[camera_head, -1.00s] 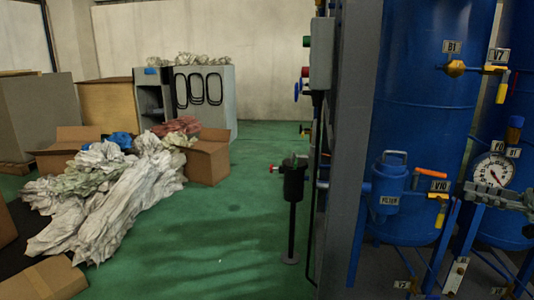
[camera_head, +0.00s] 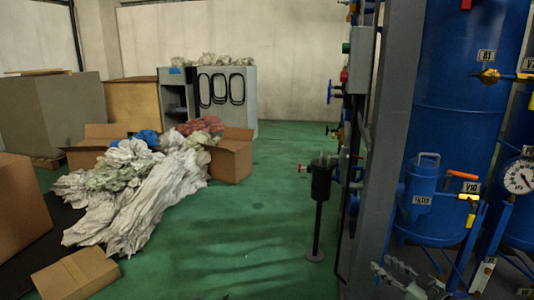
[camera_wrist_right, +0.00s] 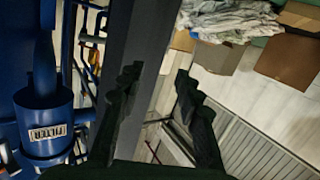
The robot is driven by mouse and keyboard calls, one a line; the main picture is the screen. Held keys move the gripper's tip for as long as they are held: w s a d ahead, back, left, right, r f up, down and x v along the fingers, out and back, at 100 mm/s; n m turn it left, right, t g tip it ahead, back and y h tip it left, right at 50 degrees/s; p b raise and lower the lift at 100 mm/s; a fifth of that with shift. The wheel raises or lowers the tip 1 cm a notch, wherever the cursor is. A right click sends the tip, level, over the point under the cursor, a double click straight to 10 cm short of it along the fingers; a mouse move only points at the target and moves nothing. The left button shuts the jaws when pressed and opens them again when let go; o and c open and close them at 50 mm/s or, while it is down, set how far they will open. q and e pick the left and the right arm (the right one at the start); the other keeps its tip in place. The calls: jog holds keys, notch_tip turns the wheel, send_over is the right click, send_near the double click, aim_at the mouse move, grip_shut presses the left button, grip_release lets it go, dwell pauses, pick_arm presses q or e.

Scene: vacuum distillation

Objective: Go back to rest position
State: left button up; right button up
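The grey post passes behind the fingers there, and the filter vessel (camera_wrist_right: 43,125) is at the left. I cannot tell whether the gripper touches the post. My left gripper is in neither view.
Blue tanks (camera_head: 455,90) with valves and a pressure gauge (camera_head: 519,177) fill the right side. A black stand (camera_head: 319,205) is left of the post. Crumpled white sheets (camera_head: 140,200) and cardboard boxes (camera_head: 75,274) lie at the left. Green floor (camera_head: 240,240) between is clear.

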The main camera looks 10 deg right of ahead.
jog(key=s+a+f+m+g+h, duration=0.2)
jog(key=s+a+f+g+h, duration=0.15)
jog(key=s+a+f, duration=0.45)
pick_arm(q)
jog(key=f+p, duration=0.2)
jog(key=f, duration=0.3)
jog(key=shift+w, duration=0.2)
pick_arm(e)
jog(key=s+a+f+g, duration=0.1)
jog(key=s+f+g, duration=0.1)
jog(key=s, duration=0.6)
jog(key=s+a+f+g+h, duration=0.1)
jog(key=s+g, duration=0.3)
jog(key=s, duration=0.5)
jog(key=s+a+f+g+h, duration=0.1)
jog(key=s+a+f+g, duration=0.2)
jog(key=s, duration=0.5)
jog(key=shift+s+f+m, duration=0.3)
jog(key=shift+s+f, duration=0.05)
jog(key=shift+f, duration=0.2)
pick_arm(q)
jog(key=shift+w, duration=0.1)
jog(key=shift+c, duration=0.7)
pick_arm(e)
jog(key=shift+w+a, duration=0.1)
jog(key=shift+w, duration=0.05)
